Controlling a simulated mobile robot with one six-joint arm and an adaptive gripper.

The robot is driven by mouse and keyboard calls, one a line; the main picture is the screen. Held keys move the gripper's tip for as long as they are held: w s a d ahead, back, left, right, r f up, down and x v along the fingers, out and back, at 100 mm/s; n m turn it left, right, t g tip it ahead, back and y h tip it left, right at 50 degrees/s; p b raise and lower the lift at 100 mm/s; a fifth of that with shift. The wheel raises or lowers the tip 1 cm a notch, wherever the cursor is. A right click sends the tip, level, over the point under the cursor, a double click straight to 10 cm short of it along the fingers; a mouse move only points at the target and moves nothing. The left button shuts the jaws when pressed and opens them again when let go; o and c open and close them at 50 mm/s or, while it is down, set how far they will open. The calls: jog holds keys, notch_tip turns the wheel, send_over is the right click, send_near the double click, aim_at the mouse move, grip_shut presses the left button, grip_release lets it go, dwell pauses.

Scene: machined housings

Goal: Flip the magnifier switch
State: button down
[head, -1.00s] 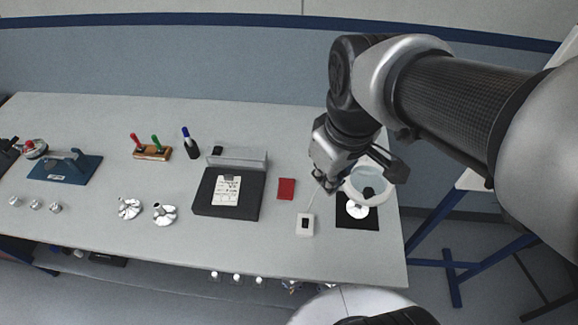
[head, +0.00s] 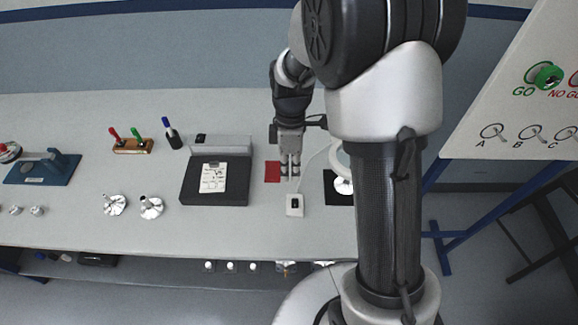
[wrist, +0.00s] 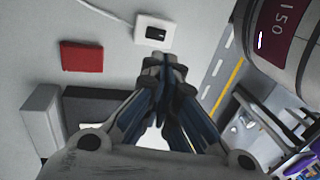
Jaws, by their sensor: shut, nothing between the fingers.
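The magnifier switch is a small white box with a dark rocker (head: 295,205), lying near the front of the bench with a pale cord running from its back. It also shows in the wrist view (wrist: 154,29), just beyond my fingertips. The magnifier (head: 341,160) stands to the right over a black mat, mostly hidden behind my arm. My gripper (head: 290,176) points down just behind the switch box, its fingers together and empty. In the wrist view my gripper (wrist: 163,62) is shut, with a gap in the picture between its tips and the box.
A red pad (head: 272,171) lies just left of my gripper. A black platform (head: 187,191) with a paper tag stands further left. Two metal housings (head: 150,207), a marker (head: 170,133) and a screwdriver stand (head: 131,146) are beyond. A sign panel (head: 500,110) stands at right.

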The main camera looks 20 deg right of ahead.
aim_at(295, 203)
jog(key=b+x, duration=0.3)
jog(key=x, duration=0.7)
jog(key=shift+f, duration=0.15)
